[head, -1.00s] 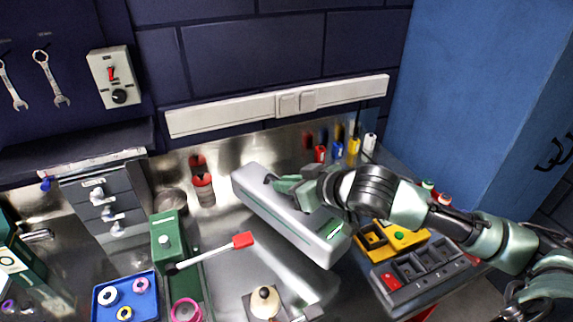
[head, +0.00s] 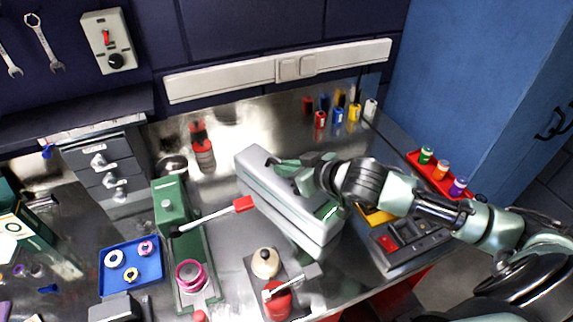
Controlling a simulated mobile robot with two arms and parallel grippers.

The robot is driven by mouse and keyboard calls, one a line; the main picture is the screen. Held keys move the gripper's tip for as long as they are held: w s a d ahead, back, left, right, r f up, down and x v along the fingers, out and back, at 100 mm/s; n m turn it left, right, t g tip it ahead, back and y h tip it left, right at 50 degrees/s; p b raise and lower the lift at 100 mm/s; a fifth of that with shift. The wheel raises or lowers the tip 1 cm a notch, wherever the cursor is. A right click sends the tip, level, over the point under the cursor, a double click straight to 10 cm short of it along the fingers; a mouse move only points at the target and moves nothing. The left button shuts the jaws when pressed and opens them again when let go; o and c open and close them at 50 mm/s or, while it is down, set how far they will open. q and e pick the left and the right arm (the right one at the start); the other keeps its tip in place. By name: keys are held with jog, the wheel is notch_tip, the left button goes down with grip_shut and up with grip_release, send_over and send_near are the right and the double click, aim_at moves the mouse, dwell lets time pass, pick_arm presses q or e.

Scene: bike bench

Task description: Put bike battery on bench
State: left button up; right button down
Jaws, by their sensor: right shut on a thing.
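The bike battery (head: 285,200) is a long light-grey block with a small green mark near its front end. It lies slanted over the metal bench (head: 232,268), from back left to front right. I cannot tell for sure whether its underside touches the bench. My right gripper (head: 292,172) reaches in from the right and is shut on the top of the battery, near its middle. Its fingertips are partly hidden against the battery. My left gripper is not in view.
A red-tipped tool (head: 215,216) lies left of the battery, across a green fixture (head: 173,215). A blue tray (head: 131,265) with rings is at the front left. A dark organizer (head: 408,245) is right of the battery. Several coloured bottles stand at the back.

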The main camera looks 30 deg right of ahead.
jog(key=c, duration=1.5)
grip_release()
jog(key=shift+s+f, duration=0.15)
jog(key=shift+f, duration=0.15)
jog(key=shift+o, duration=0.2)
jog(key=shift+r, duration=0.1)
jog(key=shift+s+a, duration=0.1)
jog(key=b+v, duration=0.1)
jog(key=v, duration=0.7)
jog(key=shift+d+b, duration=0.25)
jog(key=shift+b, duration=0.1)
jog(key=shift+s+r, duration=0.2)
jog(key=shift+s, duration=0.15)
jog(key=shift+s+r+p, duration=0.4)
jog(key=shift+s+r, duration=0.05)
jog(key=shift+p+v, duration=0.55)
jog(key=shift+v, duration=0.35)
jog(key=shift+d, duration=0.15)
